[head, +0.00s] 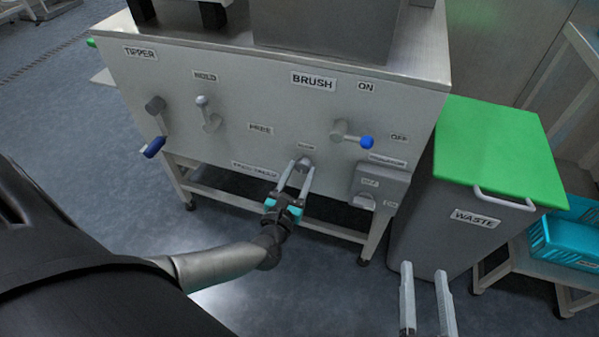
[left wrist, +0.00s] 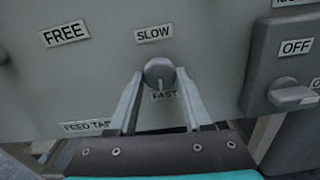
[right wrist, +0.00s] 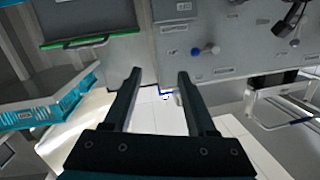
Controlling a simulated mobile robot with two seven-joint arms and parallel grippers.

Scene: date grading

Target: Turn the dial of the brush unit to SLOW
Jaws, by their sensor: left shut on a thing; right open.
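The dial (left wrist: 159,70) is a round grey knob on the front panel of the brush unit (head: 225,110). In the left wrist view the SLOW label (left wrist: 154,34) is above it and the FAST label (left wrist: 165,95) below it. A pale mark on the knob's lower part points down toward FAST. My left gripper (left wrist: 160,80) is shut on the dial, one finger on each side; in the head view the fingers (head: 301,170) partly hide it. My right gripper (head: 426,268) is open and empty, low in front of the waste bin; its fingers also show in the right wrist view (right wrist: 157,75).
A blue-tipped lever (head: 352,138) is above right of the dial, and a switch box (head: 378,185) is to its right. Another blue-handled lever (head: 155,130) is at the left under TIPPER. The grey waste bin (head: 440,220) with a green lid stands at the right.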

